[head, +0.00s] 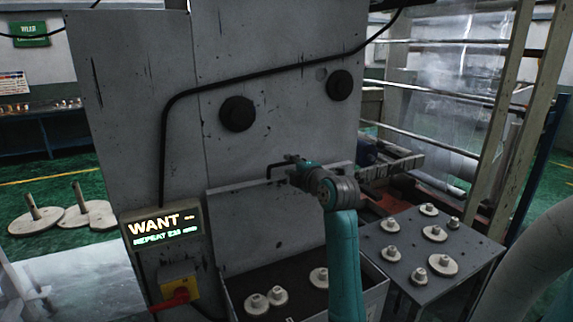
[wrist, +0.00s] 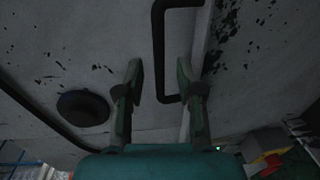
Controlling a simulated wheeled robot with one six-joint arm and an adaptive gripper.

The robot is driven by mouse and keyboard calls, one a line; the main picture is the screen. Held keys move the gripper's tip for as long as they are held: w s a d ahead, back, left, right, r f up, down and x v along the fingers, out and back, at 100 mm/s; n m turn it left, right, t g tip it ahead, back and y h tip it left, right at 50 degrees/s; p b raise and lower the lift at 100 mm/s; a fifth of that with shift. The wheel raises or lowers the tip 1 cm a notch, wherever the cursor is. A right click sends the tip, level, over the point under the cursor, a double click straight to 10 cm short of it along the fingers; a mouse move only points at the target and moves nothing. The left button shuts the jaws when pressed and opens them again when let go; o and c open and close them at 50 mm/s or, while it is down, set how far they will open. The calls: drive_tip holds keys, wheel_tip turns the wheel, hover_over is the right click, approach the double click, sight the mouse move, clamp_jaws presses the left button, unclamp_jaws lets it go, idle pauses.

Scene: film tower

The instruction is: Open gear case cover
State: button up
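The gear case cover (head: 262,232) is a grey panel standing raised against the tall grey cabinet, above the open case (head: 376,301). A black bar handle (head: 270,171) sits at its top edge. Several pale gears (head: 277,295) show inside the case. My gripper (head: 294,166) is at the right part of the handle. In the wrist view the fingers are spread apart, and the lower end of the handle (wrist: 159,40) lies between them. The fingers do not look closed on it. My arm hides part of the cover and case.
A grey table (head: 395,255) with several pale gears stands right of the case. A lit sign (head: 162,228) and a red-handled switch (head: 180,285) are on the cabinet, left of the case. Round black knobs (head: 237,114) stick out above.

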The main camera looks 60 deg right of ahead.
sight(288, 164)
drive_tip(key=shift+x, duration=1.6)
clamp_jaws()
